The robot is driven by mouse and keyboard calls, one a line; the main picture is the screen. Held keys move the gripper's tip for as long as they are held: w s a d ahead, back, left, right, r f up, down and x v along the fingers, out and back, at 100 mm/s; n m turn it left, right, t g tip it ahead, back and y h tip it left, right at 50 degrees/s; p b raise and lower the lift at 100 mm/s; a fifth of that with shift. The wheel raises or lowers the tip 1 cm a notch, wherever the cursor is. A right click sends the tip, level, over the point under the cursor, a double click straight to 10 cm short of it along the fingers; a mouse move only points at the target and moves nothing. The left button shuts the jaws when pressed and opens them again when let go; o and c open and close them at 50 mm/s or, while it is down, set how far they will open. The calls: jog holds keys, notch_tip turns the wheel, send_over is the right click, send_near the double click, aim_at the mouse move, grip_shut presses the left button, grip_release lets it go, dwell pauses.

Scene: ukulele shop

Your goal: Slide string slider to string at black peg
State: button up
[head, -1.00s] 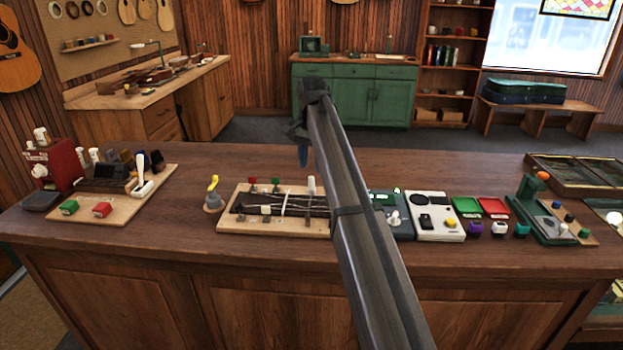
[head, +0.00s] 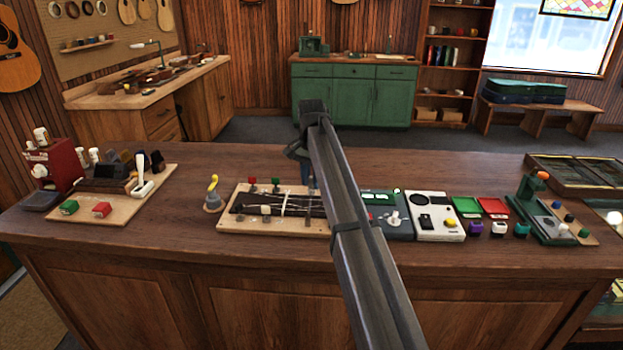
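The string board (head: 228,220) is a pale wooden base on the counter, left of my arm. It carries a dark inset with thin strings (head: 286,204), a red peg (head: 251,182) and a green peg (head: 275,182) along its back edge. A small cream block (head: 265,210), possibly the slider, sits at its front.
Right of my arm are a grey-green device (head: 398,222) and a white box (head: 436,228). A board with red and green blocks (head: 101,210) lies at the left. The counter behind the board is clear.

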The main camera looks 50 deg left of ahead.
aim_at(310, 187)
grip_shut()
dwell(0.3)
jog(key=s+d, duration=0.3)
jog(key=d, duration=0.1)
jog(key=shift+s, duration=0.35)
jog(key=shift+a, duration=0.15)
jog(key=shift+o, duration=1.6)
grip_release()
jog(key=shift+r, duration=0.1)
